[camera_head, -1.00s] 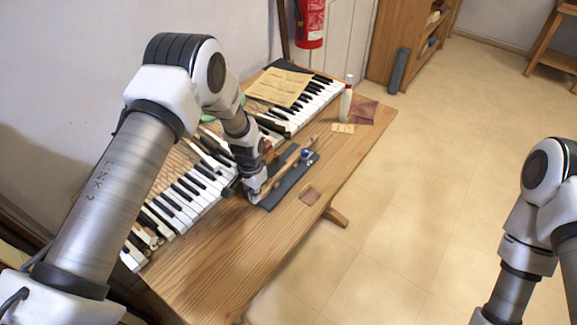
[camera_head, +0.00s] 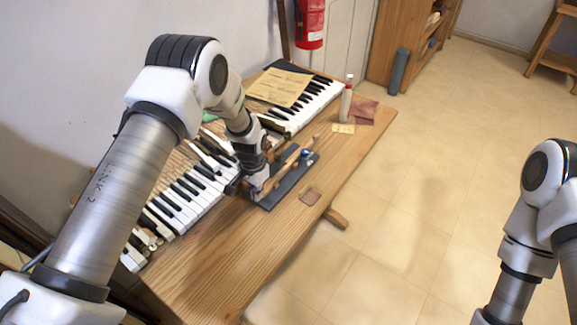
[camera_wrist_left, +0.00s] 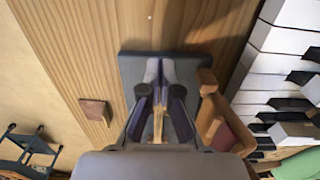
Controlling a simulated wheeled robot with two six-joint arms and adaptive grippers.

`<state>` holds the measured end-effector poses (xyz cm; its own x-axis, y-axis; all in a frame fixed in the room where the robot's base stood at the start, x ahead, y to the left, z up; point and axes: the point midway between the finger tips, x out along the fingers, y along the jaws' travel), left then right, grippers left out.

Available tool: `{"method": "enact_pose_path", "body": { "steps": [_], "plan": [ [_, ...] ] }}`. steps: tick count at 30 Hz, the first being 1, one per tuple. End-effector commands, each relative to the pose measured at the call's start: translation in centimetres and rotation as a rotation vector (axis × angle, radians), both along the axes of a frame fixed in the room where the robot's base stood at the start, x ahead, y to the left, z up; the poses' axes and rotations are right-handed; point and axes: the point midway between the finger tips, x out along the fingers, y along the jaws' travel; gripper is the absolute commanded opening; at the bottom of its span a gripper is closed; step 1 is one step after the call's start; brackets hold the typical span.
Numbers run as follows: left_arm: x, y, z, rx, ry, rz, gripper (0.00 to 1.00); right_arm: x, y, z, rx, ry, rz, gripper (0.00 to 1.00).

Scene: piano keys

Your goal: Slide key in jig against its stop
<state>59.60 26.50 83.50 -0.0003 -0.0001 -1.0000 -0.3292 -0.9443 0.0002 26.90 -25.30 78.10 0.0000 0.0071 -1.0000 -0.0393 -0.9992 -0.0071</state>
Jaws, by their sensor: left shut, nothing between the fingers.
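A long pale wooden key (camera_head: 292,159) lies along the jig. My left gripper (camera_head: 258,192) is low at the near end of the key. In the left wrist view its fingers (camera_wrist_left: 160,72) are shut together over the jig plate (camera_wrist_left: 132,68), with nothing seen between them. Part of the wooden key (camera_wrist_left: 158,127) shows between the finger links. The stop and any contact are hidden. My right gripper is out of view.
The keyboard (camera_head: 180,205) with black and white keys runs along the left of the jig. Bare wood lies in front.

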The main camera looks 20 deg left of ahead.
Motion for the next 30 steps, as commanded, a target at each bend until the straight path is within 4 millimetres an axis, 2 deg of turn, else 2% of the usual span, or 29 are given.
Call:
{"method": "enact_pose_path", "body": {
  "steps": [21, 30],
  "plan": [
    [0.6, -0.2, 0.0, 0.0, -0.001, 0.0, 0.0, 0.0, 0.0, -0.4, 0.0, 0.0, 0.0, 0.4],
    [-0.4, 0.1, 0.1, 0.0, 0.0, 0.001, 0.0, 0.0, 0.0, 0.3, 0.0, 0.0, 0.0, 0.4]
  ]
}}
